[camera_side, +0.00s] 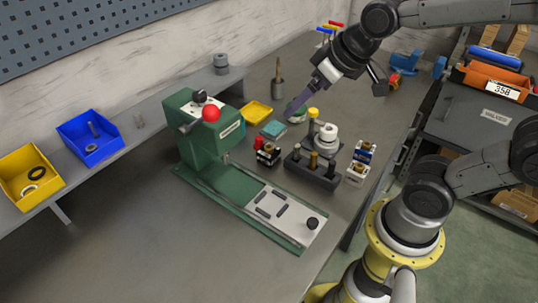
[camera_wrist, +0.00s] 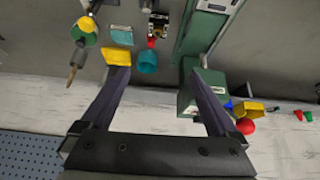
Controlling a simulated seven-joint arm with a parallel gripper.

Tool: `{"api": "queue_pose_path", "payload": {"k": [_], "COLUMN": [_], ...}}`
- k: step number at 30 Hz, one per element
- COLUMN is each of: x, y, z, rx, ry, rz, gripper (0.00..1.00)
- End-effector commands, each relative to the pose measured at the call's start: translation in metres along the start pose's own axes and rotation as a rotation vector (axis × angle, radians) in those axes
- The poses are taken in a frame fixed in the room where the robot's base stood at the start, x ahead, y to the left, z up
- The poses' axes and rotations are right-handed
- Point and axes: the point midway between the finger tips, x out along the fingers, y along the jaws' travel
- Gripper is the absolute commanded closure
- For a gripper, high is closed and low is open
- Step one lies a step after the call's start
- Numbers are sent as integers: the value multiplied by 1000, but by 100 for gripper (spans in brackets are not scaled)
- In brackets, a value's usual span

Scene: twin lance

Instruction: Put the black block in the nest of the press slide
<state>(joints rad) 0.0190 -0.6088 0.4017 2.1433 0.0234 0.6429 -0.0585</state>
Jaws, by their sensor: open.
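The black block (camera_side: 268,156), with a light lower part and brass on top, stands on the bench beside the green press. It also shows at the top of the wrist view (camera_wrist: 157,24). The press slide (camera_side: 290,228) is a silver plate on the green base, with a black knob at its near end. Its nest (camera_side: 271,204), framed by short dark bars, looks empty. My gripper (camera_side: 296,112) is above the bench, behind and to the right of the black block and apart from it. In the wrist view its two fingers (camera_wrist: 159,74) are spread with nothing held.
The green press (camera_side: 208,140) with a red ball lever stands left of the block. Yellow (camera_side: 257,113) and teal (camera_side: 273,129) pieces lie behind. The front left bench is clear.

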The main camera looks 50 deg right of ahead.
Motion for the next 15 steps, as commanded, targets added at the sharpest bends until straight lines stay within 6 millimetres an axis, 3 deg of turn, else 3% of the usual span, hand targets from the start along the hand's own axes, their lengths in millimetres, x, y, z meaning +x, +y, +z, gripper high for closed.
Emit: {"api": "queue_pose_path", "payload": {"k": [3,6,15], "x": [43,69,110], "y": [4,6,8], "z": [-8,-4,15], "rx": [7,14,23], "ry": [-59,-107,-176], "rz": [1,2,1], "gripper": [5,5,5]}}
